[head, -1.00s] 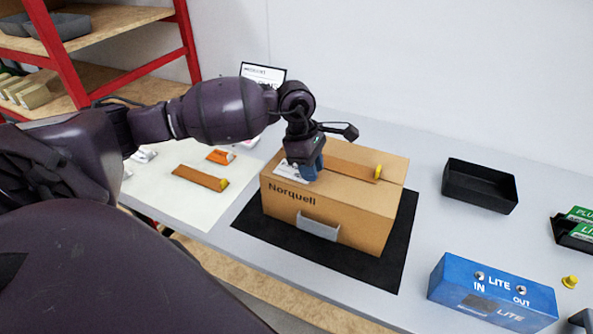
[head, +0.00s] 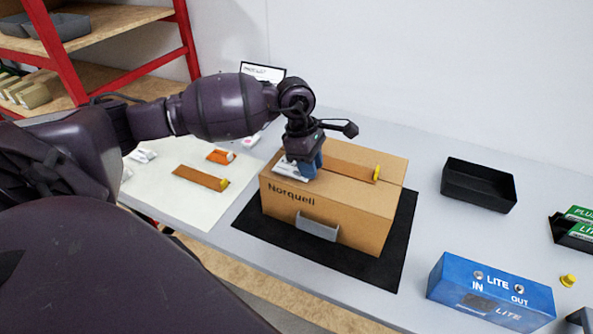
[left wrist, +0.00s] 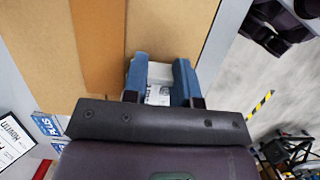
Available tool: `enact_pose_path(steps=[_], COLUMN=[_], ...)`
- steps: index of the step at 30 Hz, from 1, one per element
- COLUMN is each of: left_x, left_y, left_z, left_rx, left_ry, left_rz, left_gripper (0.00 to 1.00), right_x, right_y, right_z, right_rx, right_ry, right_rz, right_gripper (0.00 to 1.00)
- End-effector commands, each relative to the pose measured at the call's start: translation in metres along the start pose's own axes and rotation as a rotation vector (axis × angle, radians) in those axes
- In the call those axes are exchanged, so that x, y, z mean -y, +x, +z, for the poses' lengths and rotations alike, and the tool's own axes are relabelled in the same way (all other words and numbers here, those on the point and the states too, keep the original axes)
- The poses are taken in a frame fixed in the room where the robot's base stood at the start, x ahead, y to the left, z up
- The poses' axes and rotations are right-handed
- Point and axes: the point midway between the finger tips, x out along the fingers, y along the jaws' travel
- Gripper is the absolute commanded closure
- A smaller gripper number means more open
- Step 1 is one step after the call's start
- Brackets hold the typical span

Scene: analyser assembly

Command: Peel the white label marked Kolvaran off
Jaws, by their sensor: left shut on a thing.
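A tan cardboard box (head: 330,230) marked Norquell stands on a black mat (head: 400,240). A white label (head: 288,172) lies at the left end of the box top; its print is too small to read. My left gripper (head: 305,174), with blue fingers, points down at this label and is shut on it. In the left wrist view the label (left wrist: 158,95) shows between the fingers, partly hidden by them. My right gripper is not in view.
A brown strip with a yellow end (head: 200,178) lies on a pale sheet at the left. An empty black tray (head: 480,208) stands at the right. A blue LITE box (head: 450,285) is at the front right. Bare table lies between box and tray.

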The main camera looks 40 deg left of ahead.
Motion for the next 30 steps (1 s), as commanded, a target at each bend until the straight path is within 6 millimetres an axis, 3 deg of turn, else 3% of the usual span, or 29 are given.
enact_pose_path(steps=[30], left_x=[-0.001], left_y=[-0.045], left_z=[0.012], left_rx=[0.001], left_ry=[0.001], left_rz=[0.004], left_gripper=[0.98], right_x=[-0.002], right_y=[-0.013], right_z=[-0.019], right_rx=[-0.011], right_ry=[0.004], right_rz=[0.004], right_gripper=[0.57])
